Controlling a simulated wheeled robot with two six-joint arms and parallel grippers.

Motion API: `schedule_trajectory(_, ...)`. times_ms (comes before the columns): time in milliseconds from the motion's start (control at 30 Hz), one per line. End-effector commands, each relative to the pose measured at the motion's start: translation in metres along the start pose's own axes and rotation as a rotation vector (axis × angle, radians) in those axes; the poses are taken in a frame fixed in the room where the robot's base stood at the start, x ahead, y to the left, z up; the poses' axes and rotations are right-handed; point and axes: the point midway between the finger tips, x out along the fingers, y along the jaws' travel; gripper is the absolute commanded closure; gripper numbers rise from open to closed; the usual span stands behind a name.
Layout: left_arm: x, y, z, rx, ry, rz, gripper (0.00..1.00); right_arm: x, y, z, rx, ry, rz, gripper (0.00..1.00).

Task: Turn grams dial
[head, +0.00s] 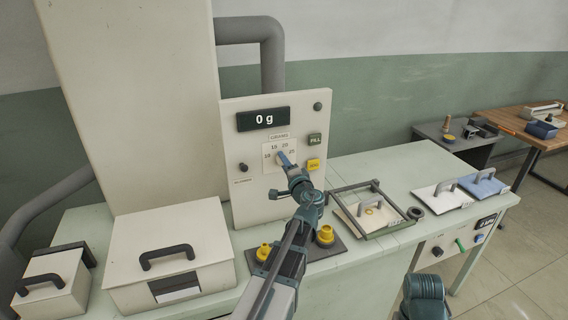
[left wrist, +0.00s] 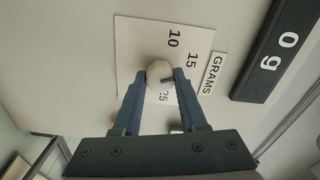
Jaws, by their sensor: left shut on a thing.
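The grams dial is a round pale knob (left wrist: 159,72) on a white scale plate (left wrist: 128,50) marked with numbers such as 10, 15 and 25. In the left wrist view my left gripper (left wrist: 160,78) has one finger on each side of the knob, shut on it. A small dark pointer on the knob faces toward the display side. In the head view my left gripper (head: 285,160) reaches up to the plate and hides most of the knob. The display (head: 263,119) on the panel reads 0 g.
The panel also has a green FILL button (head: 315,139), a yellow button (head: 313,165) and a dark knob (head: 243,168). Yellow fittings (head: 325,235) stand below. A framed tray (head: 368,216) and a lidded white box (head: 170,255) stand on the bench.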

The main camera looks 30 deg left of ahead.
Motion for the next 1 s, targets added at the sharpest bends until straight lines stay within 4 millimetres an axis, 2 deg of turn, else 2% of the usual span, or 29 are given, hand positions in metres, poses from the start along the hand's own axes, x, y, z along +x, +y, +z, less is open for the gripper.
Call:
schedule_trajectory(500, -0.0009, 0.0007, 0.0008, -0.02, -0.001, 0.002, 1.0, 0.0004, 0.0, 0.0, 0.0, 0.0, 0.0, 0.5)
schedule_trajectory(533, -0.001, 0.0007, 0.0007, -0.02, -0.001, 0.002, 0.55, 0.0004, 0.0, 0.0, 0.0, 0.0, 0.0, 0.5)
schedule_trajectory(667, -0.0008, 0.0006, 0.0006, -0.019, -0.001, 0.002, 0.31, 0.0003, 0.0, 0.0, 0.0, 0.0, 0.0, 0.5)
schedule_trajectory(700, -0.0007, 0.0005, 0.0005, -0.019, 0.0, 0.001, 0.28, 0.0003, 0.0, 0.0, 0.0, 0.0, 0.0, 0.5)
schedule_trajectory(1000, -0.0026, 0.0002, 0.0004, -0.017, 0.0, 0.001, 0.28, 0.0001, 0.0, 0.0, 0.0, 0.0, 0.0, 0.5)
